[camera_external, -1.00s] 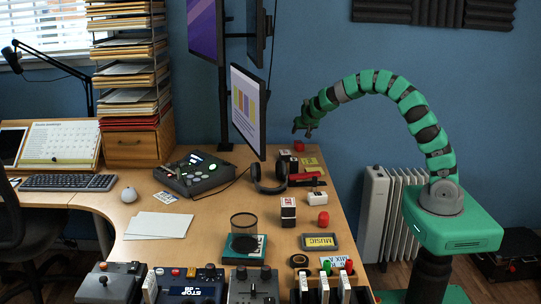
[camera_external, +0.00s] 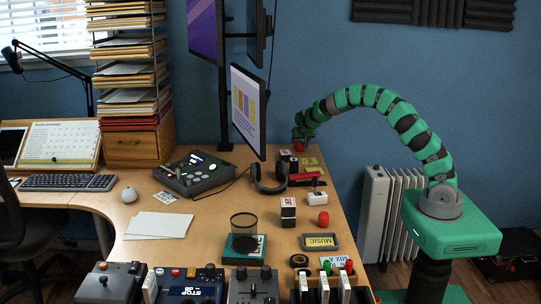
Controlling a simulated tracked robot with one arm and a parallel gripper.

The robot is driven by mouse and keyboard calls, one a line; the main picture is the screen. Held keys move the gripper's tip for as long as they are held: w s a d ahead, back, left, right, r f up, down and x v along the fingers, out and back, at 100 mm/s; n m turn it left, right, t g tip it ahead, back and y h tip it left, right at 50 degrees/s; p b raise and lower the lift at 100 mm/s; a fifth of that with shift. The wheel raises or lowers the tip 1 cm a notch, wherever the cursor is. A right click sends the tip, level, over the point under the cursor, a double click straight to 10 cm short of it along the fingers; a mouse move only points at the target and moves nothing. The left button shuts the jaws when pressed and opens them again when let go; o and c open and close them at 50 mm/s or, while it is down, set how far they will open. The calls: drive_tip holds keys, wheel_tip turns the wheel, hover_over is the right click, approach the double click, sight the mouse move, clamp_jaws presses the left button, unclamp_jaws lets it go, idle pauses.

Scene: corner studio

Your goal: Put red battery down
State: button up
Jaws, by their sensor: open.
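A small red object (camera_external: 299,147), possibly the red battery, is at the far right end of the desk (camera_external: 200,222), right below my gripper (camera_external: 298,138). My gripper points down over it with its jaws open. The fingers are small and dark here, and I cannot tell whether they touch the red object or are around it.
Near the gripper are black headphones (camera_external: 268,178), yellow labelled items (camera_external: 311,162) and a monitor (camera_external: 248,110) to the left. A white switch-like device (camera_external: 317,198) and a MUSIC card (camera_external: 319,241) lie nearer. Free desk shows around the white papers (camera_external: 160,226).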

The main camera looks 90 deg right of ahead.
sight(300, 143)
drive_tip(key=x, duration=0.1)
drive_tip(key=b+x, duration=0.1)
drive_tip(key=x, duration=0.1)
drive_tip(key=shift+s+d+f+b, duration=0.1)
drive_tip(key=shift+s+f+b, duration=0.1)
drive_tip(key=shift+f+b, duration=0.25)
drive_tip(key=shift+w+d+f, duration=0.15)
drive_tip(key=shift+d+f, duration=0.2)
drive_tip(key=shift+d, duration=0.2)
drive_tip(key=shift+c, duration=0.3)
drive_tip(key=c, duration=1.2)
drive_tip(key=shift+c, duration=0.2)
drive_tip(key=shift+r, duration=0.1)
